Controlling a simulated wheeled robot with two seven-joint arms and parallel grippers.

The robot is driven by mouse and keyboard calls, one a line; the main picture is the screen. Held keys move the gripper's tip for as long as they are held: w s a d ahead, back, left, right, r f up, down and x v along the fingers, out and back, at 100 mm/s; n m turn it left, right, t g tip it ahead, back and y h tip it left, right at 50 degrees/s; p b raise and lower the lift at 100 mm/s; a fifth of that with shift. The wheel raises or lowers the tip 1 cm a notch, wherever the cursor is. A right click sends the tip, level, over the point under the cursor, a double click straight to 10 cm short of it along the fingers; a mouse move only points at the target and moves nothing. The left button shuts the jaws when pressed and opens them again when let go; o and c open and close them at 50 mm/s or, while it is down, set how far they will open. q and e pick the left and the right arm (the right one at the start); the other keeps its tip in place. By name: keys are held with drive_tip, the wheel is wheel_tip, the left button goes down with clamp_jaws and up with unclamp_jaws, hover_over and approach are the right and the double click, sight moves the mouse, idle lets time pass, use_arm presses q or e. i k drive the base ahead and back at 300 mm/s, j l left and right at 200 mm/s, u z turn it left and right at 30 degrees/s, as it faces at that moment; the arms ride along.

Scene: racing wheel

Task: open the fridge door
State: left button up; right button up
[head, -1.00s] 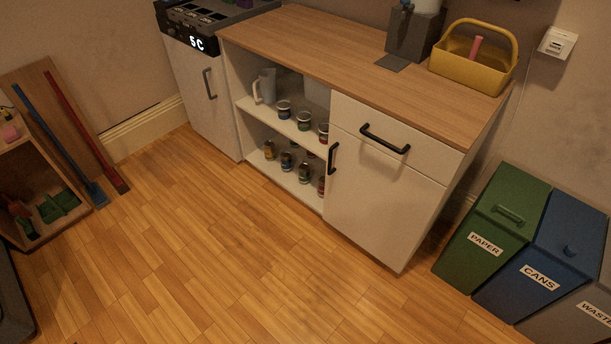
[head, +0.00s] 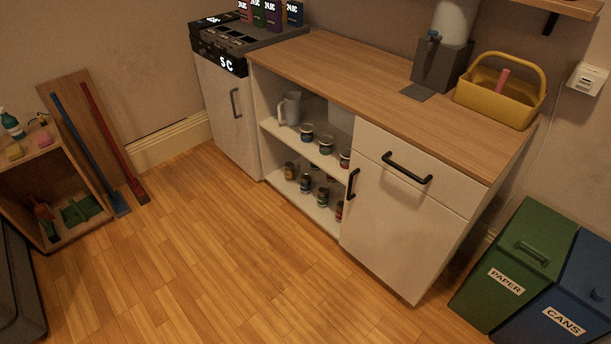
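The fridge is probably the white unit at the back left of the counter, with a "5 C" display (head: 226,64) on its dark top. Its white door (head: 222,110) is shut. A dark vertical handle (head: 235,103) sits on the door's right part. Neither of my grippers shows in the head view.
The wooden counter (head: 350,75) runs right from the fridge, over open shelves with jars and a white cupboard (head: 400,225). A green paper bin (head: 515,265) and a blue cans bin (head: 570,300) stand at right. A wooden shelf box (head: 60,190) stands left. The wooden floor (head: 220,260) between is clear.

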sight(228, 101)
drive_tip(key=i+j, duration=0.25)
drive_tip(key=i, duration=0.2)
drive_tip(key=i+j, duration=0.3)
drive_tip(key=i, duration=0.15)
drive_tip(key=i+j+z, duration=0.1)
drive_tip(key=i+j, duration=0.15)
drive_tip(key=i, duration=0.2)
